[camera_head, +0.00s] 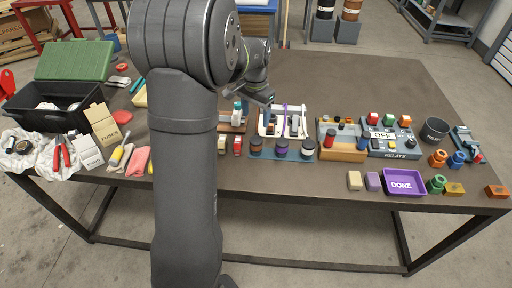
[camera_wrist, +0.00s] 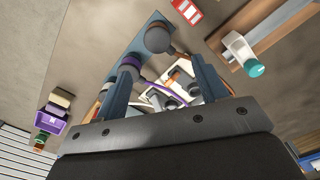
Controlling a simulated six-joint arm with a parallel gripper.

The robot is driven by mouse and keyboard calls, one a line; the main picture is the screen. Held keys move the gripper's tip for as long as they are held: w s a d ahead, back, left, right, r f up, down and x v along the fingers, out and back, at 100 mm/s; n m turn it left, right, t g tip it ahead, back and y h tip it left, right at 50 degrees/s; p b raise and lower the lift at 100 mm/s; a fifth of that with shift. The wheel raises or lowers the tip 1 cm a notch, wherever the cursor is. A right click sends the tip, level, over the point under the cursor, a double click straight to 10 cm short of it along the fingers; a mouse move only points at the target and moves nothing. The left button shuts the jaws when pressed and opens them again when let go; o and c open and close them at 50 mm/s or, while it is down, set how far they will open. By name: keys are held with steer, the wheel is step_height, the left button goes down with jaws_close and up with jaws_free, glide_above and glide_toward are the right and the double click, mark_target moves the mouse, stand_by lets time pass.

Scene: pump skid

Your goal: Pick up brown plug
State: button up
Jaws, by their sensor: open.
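My gripper (camera_head: 264,98) is open above the middle of the table, near a white panel (camera_head: 284,123) with a purple loop. In the wrist view its two fingers (camera_wrist: 165,72) stand apart, with the panel's purple and orange-brown strands (camera_wrist: 178,76) showing between and beyond them. No piece is clearly held. I cannot tell for certain which piece is the brown plug. Dark round-topped pieces stand in a row on a blue strip (camera_head: 268,152) in front of the panel. One round grey-brown top (camera_wrist: 158,38) shows just beyond the fingers.
To the right stand an orange-fronted block (camera_head: 343,153), a relay box (camera_head: 390,148), a dark cup (camera_head: 435,130) and a purple DONE tray (camera_head: 404,190). Bare tabletop lies behind the panel.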

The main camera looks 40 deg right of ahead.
glide_above(256, 139)
step_height(256, 139, down, 6)
steer(key=shift+w+r, duration=0.15)
steer(key=shift+s+f, duration=0.2)
steer(key=shift+f, duration=2.55)
steer(key=shift+d, duration=0.1)
steer(key=c, duration=1.2)
steer(key=shift+r, duration=0.15)
